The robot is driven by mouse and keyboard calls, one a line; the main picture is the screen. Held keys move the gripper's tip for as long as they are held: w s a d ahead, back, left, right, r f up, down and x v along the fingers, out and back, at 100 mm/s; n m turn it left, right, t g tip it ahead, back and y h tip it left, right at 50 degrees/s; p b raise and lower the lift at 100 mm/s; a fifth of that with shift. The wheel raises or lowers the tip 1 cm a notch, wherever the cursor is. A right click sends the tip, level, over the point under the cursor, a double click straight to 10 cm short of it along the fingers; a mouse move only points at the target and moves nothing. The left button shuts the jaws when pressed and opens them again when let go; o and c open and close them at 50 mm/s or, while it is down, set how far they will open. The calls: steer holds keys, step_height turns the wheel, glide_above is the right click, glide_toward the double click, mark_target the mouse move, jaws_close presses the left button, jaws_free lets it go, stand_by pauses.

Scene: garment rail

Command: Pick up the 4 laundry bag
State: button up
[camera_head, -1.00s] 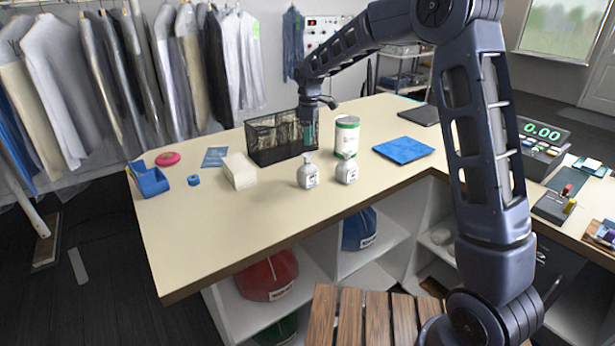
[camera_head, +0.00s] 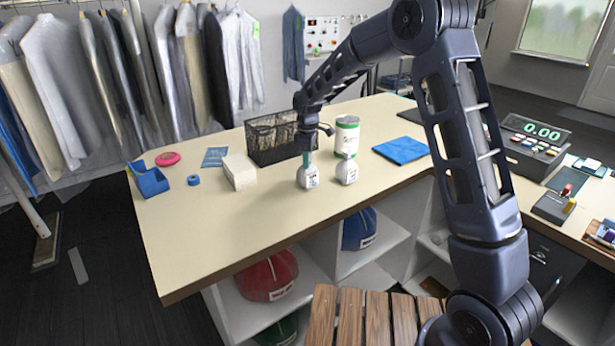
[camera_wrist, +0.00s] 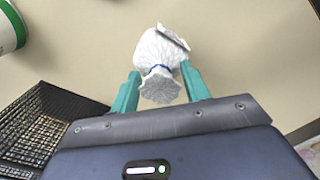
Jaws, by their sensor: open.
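Two small white laundry bags stand side by side on the counter, the left one (camera_head: 307,178) and the right one (camera_head: 347,172). Each has a tag whose number is too small for me to read. My gripper (camera_head: 307,160) points down over the left bag. In the wrist view my gripper (camera_wrist: 161,76) is open, its teal fingers on either side of the neck of a white bag (camera_wrist: 158,50) with a blue tie. The bag's tag (camera_wrist: 173,37) sticks out at the far side. I cannot tell whether the fingers touch the bag.
A black mesh basket (camera_head: 272,139) and a green-and-white canister (camera_head: 347,134) stand close behind the bags. A white block (camera_head: 240,171) lies to the left, a blue folded cloth (camera_head: 401,150) to the right. The counter front (camera_head: 270,220) is clear.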

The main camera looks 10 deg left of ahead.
jaws_close()
steer(key=shift+r, duration=0.1)
